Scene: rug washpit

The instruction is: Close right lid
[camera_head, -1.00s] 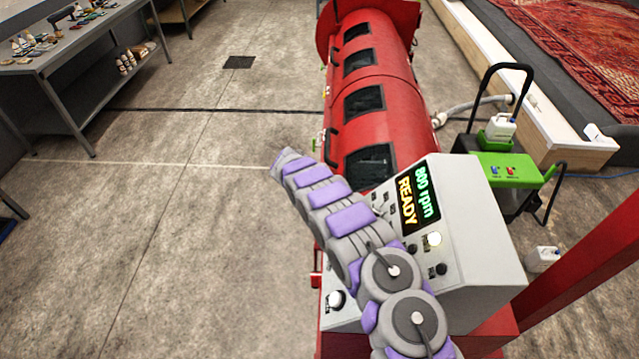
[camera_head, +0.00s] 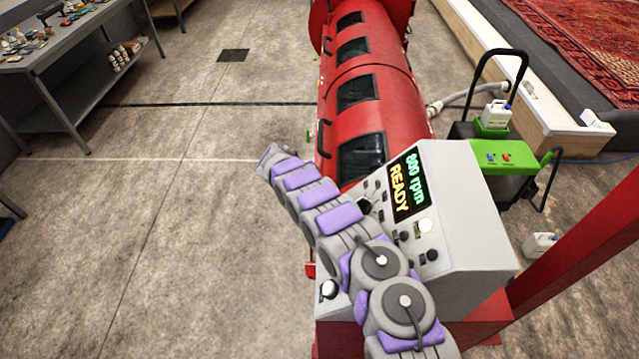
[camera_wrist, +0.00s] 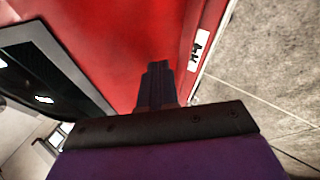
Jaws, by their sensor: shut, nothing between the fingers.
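The long red machine (camera_head: 372,105) lies beyond my arm in the head view, with several dark windows along its curved top. Its near lid shows a dark window (camera_head: 361,158) and a black handle (camera_head: 325,135) on its left side. The lid looks flush with the red body. In the wrist view my gripper (camera_wrist: 158,68) is shut and empty, close over a red panel (camera_wrist: 95,35). I cannot tell whether it touches the panel. A window with a grey frame (camera_wrist: 45,75) is at the left of that view. My gripper's tips are hidden in the head view.
A grey control box (camera_head: 455,215) with a screen reading "800 rpm READY" stands right of my arm. A green and black cart (camera_head: 503,160) is at right. A grey workbench (camera_head: 75,60) stands at far left. The concrete floor (camera_head: 200,230) left of the machine is clear.

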